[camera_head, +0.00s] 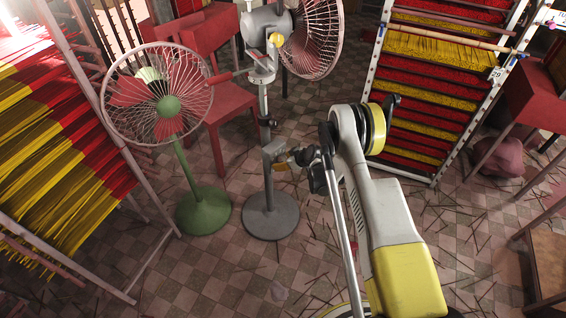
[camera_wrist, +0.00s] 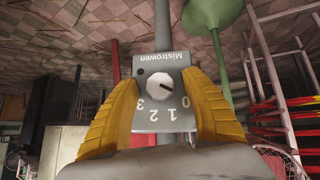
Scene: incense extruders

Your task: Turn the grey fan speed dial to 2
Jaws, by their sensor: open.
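The grey fan (camera_head: 267,22) stands on a round grey base (camera_head: 270,218). Its grey control box (camera_wrist: 162,124), marked "Mistrowen", fills the middle of the wrist view and appears upside down. The round pale grey dial (camera_wrist: 157,80) on it has a dark pointer line aimed toward the lower right, roughly at the 0. The numbers 0, 1, 2 and 3 run along the lower side of the dial. My gripper (camera_wrist: 160,77) is open, with one yellow finger on each side of the dial. I cannot tell whether the fingers touch the box. My arm partly hides the gripper in the head view.
A green fan (camera_head: 190,208) stands close on the left. Red stools (camera_head: 228,118) are behind the fans. Racks of red and yellow incense sticks stand at left (camera_head: 60,175) and right (camera_head: 425,75). Loose sticks litter the tiled floor (camera_head: 215,275).

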